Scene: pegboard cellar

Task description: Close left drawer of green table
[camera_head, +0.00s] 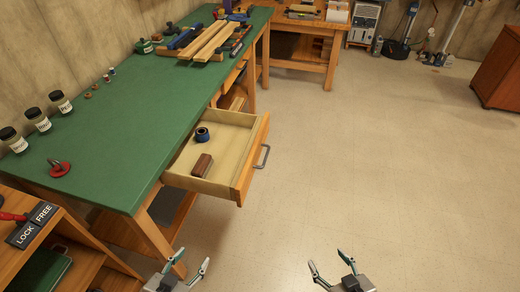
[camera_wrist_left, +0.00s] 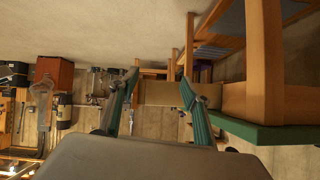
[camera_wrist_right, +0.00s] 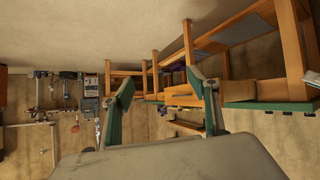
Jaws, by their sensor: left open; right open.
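The green table (camera_head: 120,120) runs along the left wall in the head view. Its drawer (camera_head: 236,181) near the close end is pulled far out, with a metal handle (camera_head: 263,157) on its wooden front. A blue roll (camera_head: 202,134) and a brown block (camera_head: 202,166) lie inside it. My left gripper (camera_head: 190,268) is open and empty, below and in front of the drawer in the picture, apart from it. My right gripper (camera_head: 331,267) is open and empty over the floor to the right. The left wrist view also shows the green tabletop edge (camera_wrist_left: 262,132).
Jars (camera_head: 38,119) and a red-based tool (camera_head: 59,168) stand on the tabletop; wooden boards (camera_head: 205,42) lie at its far end. A low shelf unit with LOCK and FREE signs (camera_head: 33,225) stands at lower left. Floor (camera_head: 370,160) right of the drawer is clear.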

